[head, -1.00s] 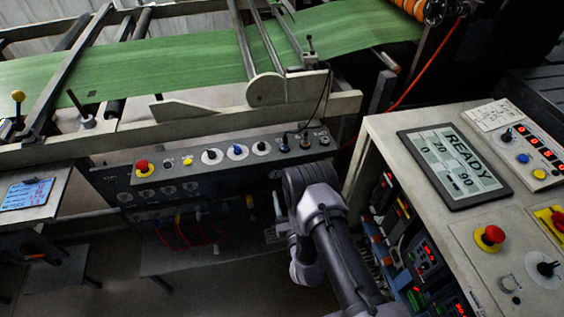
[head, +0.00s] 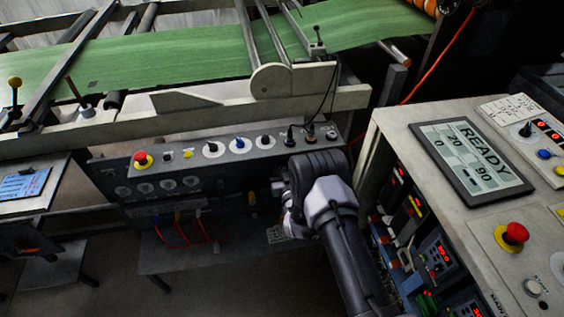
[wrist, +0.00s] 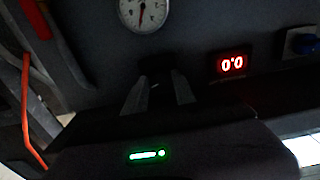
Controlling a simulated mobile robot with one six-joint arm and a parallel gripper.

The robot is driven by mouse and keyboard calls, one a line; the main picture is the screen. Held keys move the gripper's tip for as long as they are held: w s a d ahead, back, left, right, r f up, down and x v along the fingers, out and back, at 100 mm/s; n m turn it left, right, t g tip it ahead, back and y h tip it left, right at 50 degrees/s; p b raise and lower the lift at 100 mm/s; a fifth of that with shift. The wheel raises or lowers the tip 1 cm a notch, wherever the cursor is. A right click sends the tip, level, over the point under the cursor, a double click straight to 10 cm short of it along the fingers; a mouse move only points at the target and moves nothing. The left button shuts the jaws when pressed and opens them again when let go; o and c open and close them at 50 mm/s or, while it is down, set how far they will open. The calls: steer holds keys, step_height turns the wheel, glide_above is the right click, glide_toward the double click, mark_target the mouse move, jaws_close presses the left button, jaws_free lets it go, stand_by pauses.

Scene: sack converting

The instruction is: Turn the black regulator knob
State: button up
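In the wrist view my gripper (wrist: 158,92) points at a dark panel, its two grey fingers apart with a gap between them. A dark, poorly lit shape (wrist: 155,65) lies just beyond the fingertips; it may be the black regulator knob, but its outline and any contact are unclear. A round white gauge (wrist: 143,12) sits above it. In the head view my arm's wrist hides the fingers, in front of the lower right of the grey control panel (head: 115,166). Several dark knobs, one of them at the right (head: 290,138), stand on that panel; none is clearly the regulator.
A red 0.0 display (wrist: 232,64) and a blue knob (wrist: 300,42) are right of the fingers. An orange hose (wrist: 27,110) runs at left. In the head view a cabinet with a READY screen (head: 472,160) stands close to my arm's right. The green belt (head: 160,65) is behind.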

jaws_close()
steer(key=shift+n, duration=0.3)
steer(key=shift+n, duration=3.2)
steer(key=shift+f, duration=0.1)
steer(key=o, duration=0.5)
jaws_free()
steer(key=shift+o, duration=0.2)
